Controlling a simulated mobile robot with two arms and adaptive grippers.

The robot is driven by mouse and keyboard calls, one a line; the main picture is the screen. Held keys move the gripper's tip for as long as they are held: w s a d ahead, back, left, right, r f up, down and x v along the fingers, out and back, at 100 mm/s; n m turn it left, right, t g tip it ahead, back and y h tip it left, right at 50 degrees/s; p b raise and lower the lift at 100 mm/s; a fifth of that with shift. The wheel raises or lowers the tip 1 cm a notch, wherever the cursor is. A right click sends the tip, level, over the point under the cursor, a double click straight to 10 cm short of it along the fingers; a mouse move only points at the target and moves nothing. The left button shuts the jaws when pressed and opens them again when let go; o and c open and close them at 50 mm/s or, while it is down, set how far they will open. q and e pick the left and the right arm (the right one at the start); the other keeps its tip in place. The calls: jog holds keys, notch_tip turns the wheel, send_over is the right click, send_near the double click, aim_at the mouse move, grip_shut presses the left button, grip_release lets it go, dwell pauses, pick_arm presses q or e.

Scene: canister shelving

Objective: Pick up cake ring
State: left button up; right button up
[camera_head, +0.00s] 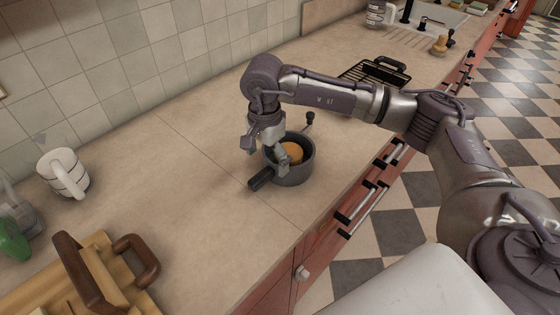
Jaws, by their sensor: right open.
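A round orange-brown item (292,151), which looks like the cake ring, sits inside a dark grey pot (295,176) on the counter. Only its top shows, and any hole in it is hidden or too small to tell. My right gripper (265,154) points down at the pot's left rim, with its fingers apart. One finger is outside the rim on the left, and the other appears at or over the pot's opening beside the orange-brown item. I cannot tell whether it touches either one. The gripper holds nothing visible. My left gripper is not in view.
The pot's black handle (261,179) points to the lower left. A white mug (64,174) stands by the tiled wall. A wooden board (85,270) with brown handles lies lower left. A black rack (373,73) lies behind my arm. The counter left of the pot is clear.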

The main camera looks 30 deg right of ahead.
aim_at(270, 168)
jog(key=f, duration=0.1)
jog(key=f+p, duration=0.1)
jog(key=f, duration=0.1)
jog(key=shift+s+d+f+p, duration=0.25)
jog(key=shift+d+p, duration=0.05)
jog(key=shift+w+f, duration=0.1)
jog(key=shift+f, duration=0.4)
jog(key=shift+c, duration=1.2)
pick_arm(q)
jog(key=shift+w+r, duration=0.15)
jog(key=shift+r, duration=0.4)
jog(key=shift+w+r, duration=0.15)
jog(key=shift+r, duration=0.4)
pick_arm(e)
grip_shut()
